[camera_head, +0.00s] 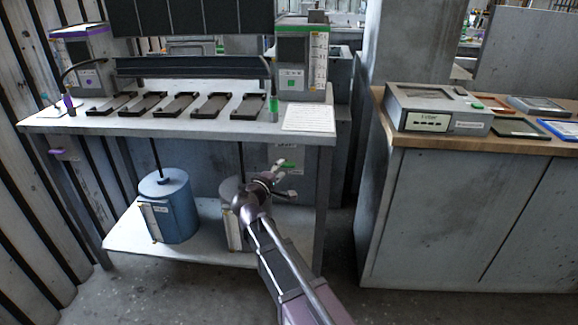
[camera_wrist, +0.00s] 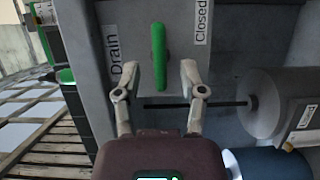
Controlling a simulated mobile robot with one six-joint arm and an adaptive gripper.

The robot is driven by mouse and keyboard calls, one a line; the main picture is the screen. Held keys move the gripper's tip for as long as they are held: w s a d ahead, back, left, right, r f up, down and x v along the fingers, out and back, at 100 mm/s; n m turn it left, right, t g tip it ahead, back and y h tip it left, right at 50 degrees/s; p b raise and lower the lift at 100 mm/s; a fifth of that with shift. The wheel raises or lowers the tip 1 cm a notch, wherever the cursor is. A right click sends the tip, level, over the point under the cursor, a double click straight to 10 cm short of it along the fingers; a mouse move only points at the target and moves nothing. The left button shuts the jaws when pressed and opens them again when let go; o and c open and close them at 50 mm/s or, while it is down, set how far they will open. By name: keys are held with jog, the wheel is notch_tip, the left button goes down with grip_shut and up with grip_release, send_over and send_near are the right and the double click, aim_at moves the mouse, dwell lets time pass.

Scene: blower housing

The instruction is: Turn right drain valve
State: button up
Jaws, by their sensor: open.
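The right drain valve's green handle (camera_wrist: 159,55) stands upright in the wrist view, on a grey panel between a "Drain" label (camera_wrist: 120,57) and a "Closed" label (camera_wrist: 202,22). My gripper (camera_wrist: 158,72) is open, with one finger on each side of the handle's lower end in the picture. I see no contact, and the depth between fingertips and handle is unclear. In the head view the green handle (camera_head: 289,166) is small and partly hidden by my gripper (camera_head: 287,178), below the bench top's right end.
A workbench (camera_head: 200,125) has a lower shelf with a blue canister (camera_head: 168,208) and a grey canister (camera_head: 231,205), the latter partly behind my arm. A purple handle (camera_head: 60,153) sits at the bench's left. A cabinet (camera_head: 430,215) stands right; floor shows between them.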

aim_at(283, 167)
jog(key=shift+x, duration=1.55)
